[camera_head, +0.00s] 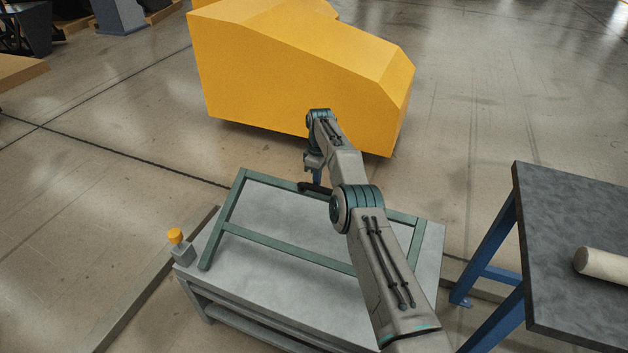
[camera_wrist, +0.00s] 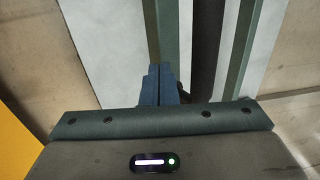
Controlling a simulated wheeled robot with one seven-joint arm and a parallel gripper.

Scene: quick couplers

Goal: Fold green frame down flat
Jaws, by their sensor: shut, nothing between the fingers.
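The green frame (camera_head: 287,246) has two side posts, a top bar and a cross bar. It stands over the grey bench (camera_head: 190,262), and its top bar reaches about the bench's far edge. It looks tilted up, though its exact angle is hard to tell. My gripper (camera_head: 314,178) is at the top bar, near a dark piece on it. In the wrist view the fingers (camera_wrist: 160,72) are together and empty, over or against a green bar (camera_wrist: 166,32). Whether they touch it is unclear. My arm hides part of the frame's right side.
A large yellow block (camera_head: 300,75) stands on the floor beyond the bench. A small post with a yellow cap (camera_head: 175,236) is at the bench's left corner. A dark-topped table (camera_head: 560,240) with blue legs holds a pale cylinder (camera_head: 602,264) at right.

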